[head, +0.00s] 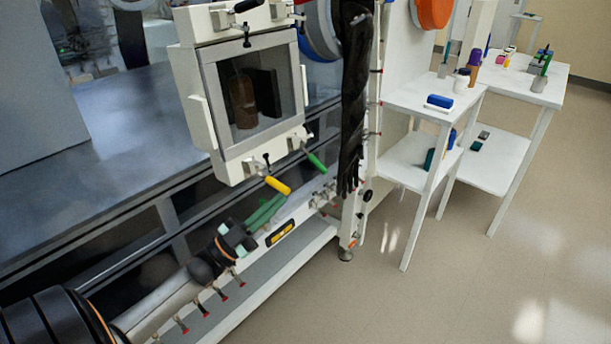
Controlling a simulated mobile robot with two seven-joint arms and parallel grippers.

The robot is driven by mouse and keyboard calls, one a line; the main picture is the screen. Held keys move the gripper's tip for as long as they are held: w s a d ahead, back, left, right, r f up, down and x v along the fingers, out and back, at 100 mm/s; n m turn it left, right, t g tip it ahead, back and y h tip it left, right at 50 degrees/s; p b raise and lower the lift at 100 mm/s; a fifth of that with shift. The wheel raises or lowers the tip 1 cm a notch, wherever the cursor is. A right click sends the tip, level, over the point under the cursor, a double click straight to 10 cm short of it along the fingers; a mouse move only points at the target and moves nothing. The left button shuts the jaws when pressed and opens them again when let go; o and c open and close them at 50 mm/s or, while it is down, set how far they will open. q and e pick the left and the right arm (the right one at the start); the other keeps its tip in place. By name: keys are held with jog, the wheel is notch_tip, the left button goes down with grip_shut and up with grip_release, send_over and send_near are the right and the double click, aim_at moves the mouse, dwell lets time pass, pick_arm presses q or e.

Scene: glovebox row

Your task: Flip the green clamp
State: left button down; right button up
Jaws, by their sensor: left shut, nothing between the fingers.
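The green clamp (317,162) is at the lower right corner of the white-framed window door (252,95). Its green handle slants down and to the right. A yellow-handled clamp (277,186) sits to its left on the door's lower edge. My left gripper (281,201) comes in from the lower left, with its greenish fingers together and nothing between them. In the picture its tips are just below the yellow handle and left of and below the green one, apart from the green one. My right gripper is out of view.
A long black glove (352,100) hangs right of the door. Valves and fittings (325,196) line the lower frame near the gripper. White side tables (433,100) with small items stand to the right. The floor (450,290) at the lower right is clear.

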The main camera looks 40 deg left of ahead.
aim_at(314, 161)
pick_arm(q)
jog(key=x, duration=0.8)
jog(key=shift+w, duration=0.4)
jog(key=shift+r, duration=0.1)
jog(key=n+t+y+p, duration=0.1)
jog(key=n+y, duration=0.1)
jog(key=n, duration=0.1)
jog(key=d+r+n+y+p, duration=0.1)
jog(key=n+y+p, duration=0.1)
jog(key=n, duration=0.1)
jog(key=r+n+t+y+p, duration=0.1)
jog(key=n+y, duration=0.1)
jog(key=n, duration=0.1)
jog(key=shift+s+d+t+y+p, duration=0.1)
jog(key=shift+d+t+y+p, duration=0.2)
jog(key=shift+y+p, duration=0.1)
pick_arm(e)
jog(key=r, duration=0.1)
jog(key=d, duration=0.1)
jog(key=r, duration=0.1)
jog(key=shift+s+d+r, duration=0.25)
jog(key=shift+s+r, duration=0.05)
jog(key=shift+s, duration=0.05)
